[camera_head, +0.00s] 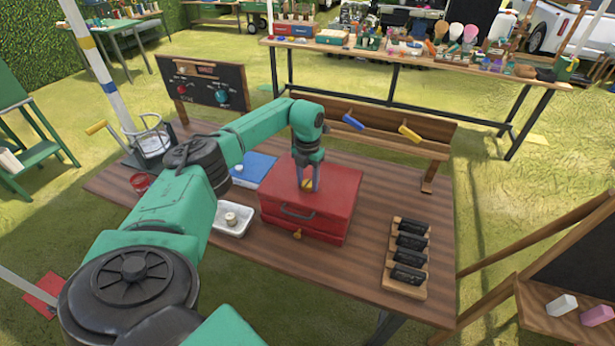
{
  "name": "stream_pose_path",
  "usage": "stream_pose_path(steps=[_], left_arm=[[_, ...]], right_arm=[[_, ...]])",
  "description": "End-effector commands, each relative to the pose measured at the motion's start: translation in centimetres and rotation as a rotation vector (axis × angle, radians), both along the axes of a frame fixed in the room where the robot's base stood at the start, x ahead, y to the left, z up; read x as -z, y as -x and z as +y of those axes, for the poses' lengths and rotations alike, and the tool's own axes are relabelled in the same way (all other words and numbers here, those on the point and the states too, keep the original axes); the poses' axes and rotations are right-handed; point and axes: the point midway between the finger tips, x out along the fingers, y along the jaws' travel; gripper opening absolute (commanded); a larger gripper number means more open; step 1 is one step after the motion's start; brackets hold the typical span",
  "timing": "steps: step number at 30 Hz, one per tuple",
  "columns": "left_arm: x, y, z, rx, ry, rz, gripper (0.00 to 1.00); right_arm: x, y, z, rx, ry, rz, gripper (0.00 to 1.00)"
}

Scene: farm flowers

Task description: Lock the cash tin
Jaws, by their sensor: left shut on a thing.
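The red cash tin (335,205) stands on the wooden table with its lid down. A dark handle (297,212) is on its front. A small yellow-orange piece (297,234) shows low on the front; it looks like a key or lock part, too small to tell. My left gripper (308,186) points down over the tin's lid, its fingers around a small yellow thing (307,184) at the lid's top. I cannot tell whether that thing is part of the tin. My right gripper is not in view.
A white tray (233,222) with a small round item is left of the tin, with a blue flat box (254,170) behind. A wooden rack (408,258) of black items stands right. A wooden rail with blue and yellow handles (410,133) runs along the back.

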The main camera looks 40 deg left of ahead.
Motion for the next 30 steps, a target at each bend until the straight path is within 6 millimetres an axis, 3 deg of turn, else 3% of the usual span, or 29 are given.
stream_pose_path(steps=[9, 26, 27, 29, 30], left_arm=[[-0.25, -0.21, 0.06, -0.153, 0.000, -0.009, 0.00], [-0.19, -0.19, 0.07, -0.190, 0.000, -0.008, 0.00], [-0.18, -0.19, 0.07, -0.190, 0.000, -0.008, 0.53], [-0.17, -0.17, 0.07, -0.189, 0.000, -0.007, 0.76], [-0.16, -0.15, 0.07, -0.189, 0.000, -0.006, 0.80]], right_arm=[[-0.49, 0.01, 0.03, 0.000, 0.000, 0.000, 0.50], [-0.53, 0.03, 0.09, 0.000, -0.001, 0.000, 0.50], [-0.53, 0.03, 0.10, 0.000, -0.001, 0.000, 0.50], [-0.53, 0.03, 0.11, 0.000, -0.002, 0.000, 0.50], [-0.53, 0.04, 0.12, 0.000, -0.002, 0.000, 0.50]])
